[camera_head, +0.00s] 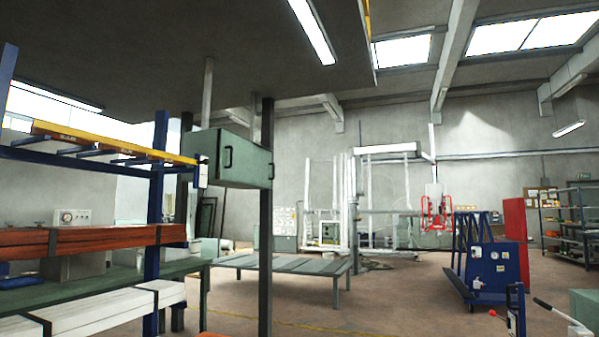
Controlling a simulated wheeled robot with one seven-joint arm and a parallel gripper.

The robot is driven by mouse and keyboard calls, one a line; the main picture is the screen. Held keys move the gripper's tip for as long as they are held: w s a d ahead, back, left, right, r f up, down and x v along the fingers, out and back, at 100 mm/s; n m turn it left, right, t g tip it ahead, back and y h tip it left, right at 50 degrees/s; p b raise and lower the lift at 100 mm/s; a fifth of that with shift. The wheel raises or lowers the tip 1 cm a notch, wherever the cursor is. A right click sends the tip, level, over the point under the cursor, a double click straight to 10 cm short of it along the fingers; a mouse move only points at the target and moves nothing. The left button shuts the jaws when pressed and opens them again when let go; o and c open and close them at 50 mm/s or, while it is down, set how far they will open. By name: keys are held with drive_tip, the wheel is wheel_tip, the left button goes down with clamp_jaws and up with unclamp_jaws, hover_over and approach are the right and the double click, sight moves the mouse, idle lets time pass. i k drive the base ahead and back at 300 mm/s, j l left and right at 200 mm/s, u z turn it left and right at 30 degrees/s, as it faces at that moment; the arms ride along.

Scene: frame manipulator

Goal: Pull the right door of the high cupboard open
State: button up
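The high cupboard (247,160) is a grey-green box mounted up high left of the middle, under the dark overhead slab. Its front shows two dark upright handles, one near the left edge (228,157) and one near the right edge (271,171). The front looks closed, with no gap that I can see. The seam between the doors is too small to tell. My gripper and arm are not in view, so their place relative to the cupboard is not shown.
Dark posts (266,230) stand by the cupboard. At left is a blue rack (157,190) with red-brown and white beams. A low grey-green table (285,264) stands beyond. A blue machine (492,262) is at right. Open floor (400,300) lies between.

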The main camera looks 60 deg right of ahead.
sight(261, 158)
drive_tip(key=z, duration=1.65)
drive_tip(key=i+l+z, duration=0.25)
drive_tip(key=i, duration=0.6)
drive_tip(key=i+z, duration=0.3)
drive_tip(key=i, duration=0.6)
